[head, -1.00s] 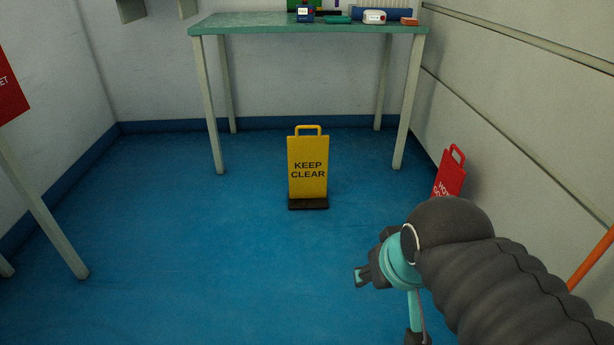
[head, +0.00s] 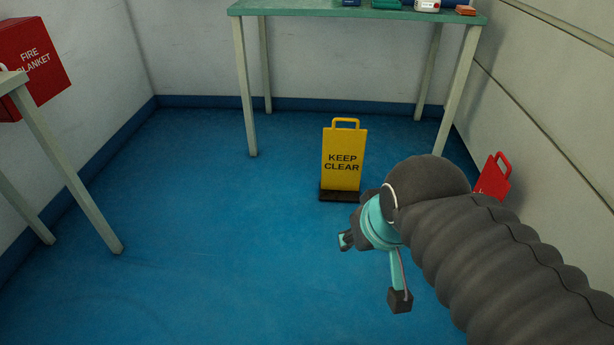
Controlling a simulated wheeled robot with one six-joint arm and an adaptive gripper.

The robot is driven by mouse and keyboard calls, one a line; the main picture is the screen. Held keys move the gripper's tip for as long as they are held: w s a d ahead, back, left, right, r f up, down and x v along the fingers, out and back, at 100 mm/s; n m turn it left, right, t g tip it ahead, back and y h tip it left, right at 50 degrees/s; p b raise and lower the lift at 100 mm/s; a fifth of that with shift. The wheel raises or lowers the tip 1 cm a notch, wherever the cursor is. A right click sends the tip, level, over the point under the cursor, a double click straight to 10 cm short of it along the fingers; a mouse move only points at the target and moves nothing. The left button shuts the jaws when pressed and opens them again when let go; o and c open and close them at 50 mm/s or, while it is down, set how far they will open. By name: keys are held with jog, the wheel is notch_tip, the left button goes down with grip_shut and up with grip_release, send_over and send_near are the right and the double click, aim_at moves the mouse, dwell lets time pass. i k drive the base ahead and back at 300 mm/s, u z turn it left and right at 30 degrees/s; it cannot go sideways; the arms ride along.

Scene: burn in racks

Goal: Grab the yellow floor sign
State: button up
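The yellow floor sign (head: 343,165) reads "KEEP CLEAR" and stands upright on a dark base on the blue floor, in front of the green table. It has a yellow loop handle on top. My gripper (head: 372,270) is in front of the sign and lower in the picture, apart from its handle. Its two teal and dark fingers are spread wide with nothing between them. My arm comes in from the lower right and overlaps the view close to the base's right end.
A green table (head: 360,12) with small items stands behind the sign. A red sign (head: 493,177) leans by the right wall, partly hidden by my arm. A red fire blanket box (head: 33,62) and a pale table (head: 62,165) are at left. The floor (head: 200,240) left of the sign is clear.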

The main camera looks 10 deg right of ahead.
aim_at(343, 148)
jog(key=u, duration=0.35)
jog(key=i, duration=1.95)
jog(key=z, duration=0.4)
